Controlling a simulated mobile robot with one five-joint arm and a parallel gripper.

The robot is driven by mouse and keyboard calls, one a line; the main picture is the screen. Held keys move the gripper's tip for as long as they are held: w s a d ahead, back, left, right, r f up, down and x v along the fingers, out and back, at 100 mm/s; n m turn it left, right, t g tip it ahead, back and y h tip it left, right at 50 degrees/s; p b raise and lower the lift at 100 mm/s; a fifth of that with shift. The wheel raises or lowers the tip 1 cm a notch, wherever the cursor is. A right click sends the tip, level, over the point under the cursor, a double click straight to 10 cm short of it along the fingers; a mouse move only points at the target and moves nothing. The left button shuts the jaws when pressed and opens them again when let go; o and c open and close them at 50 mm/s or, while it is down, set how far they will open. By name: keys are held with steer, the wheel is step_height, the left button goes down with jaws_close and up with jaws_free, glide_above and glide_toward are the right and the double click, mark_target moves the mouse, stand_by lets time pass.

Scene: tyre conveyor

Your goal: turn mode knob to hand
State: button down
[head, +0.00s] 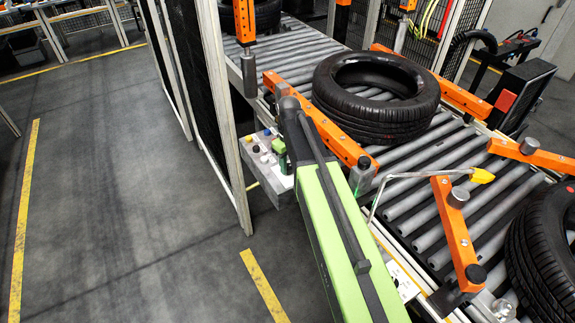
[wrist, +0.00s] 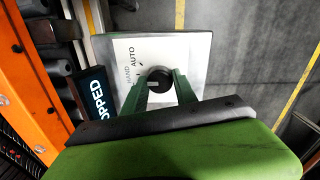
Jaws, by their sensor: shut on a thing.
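The mode knob (wrist: 158,81) is a round black knob with a pale pointer mark. It sits on a white panel (wrist: 190,46) printed HAND and AUTO. In the wrist view my gripper (wrist: 158,84) has its two green fingers on either side of the knob, shut on it. The pointer's exact setting is too small to tell. In the head view my gripper (head: 279,150) is at the control box (head: 280,182) beside the conveyor, and the knob is hidden there.
A dark display (wrist: 96,98) reading "…OPPED" is left of the panel. A tyre (head: 375,95) lies on the roller conveyor (head: 415,165), with another tyre (head: 545,250) at right. Orange guide bars (head: 455,235) stand along the rollers. The grey floor (head: 110,190) at left is clear.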

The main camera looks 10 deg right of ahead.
mark_target(289, 167)
steer(key=shift+s, duration=0.15)
steer(key=c, duration=1)
jaws_free()
steer(key=shift+o, duration=0.2)
step_height(289, 167, up, 18)
steer(key=p, duration=1.7)
steer(key=shift+f, duration=0.25)
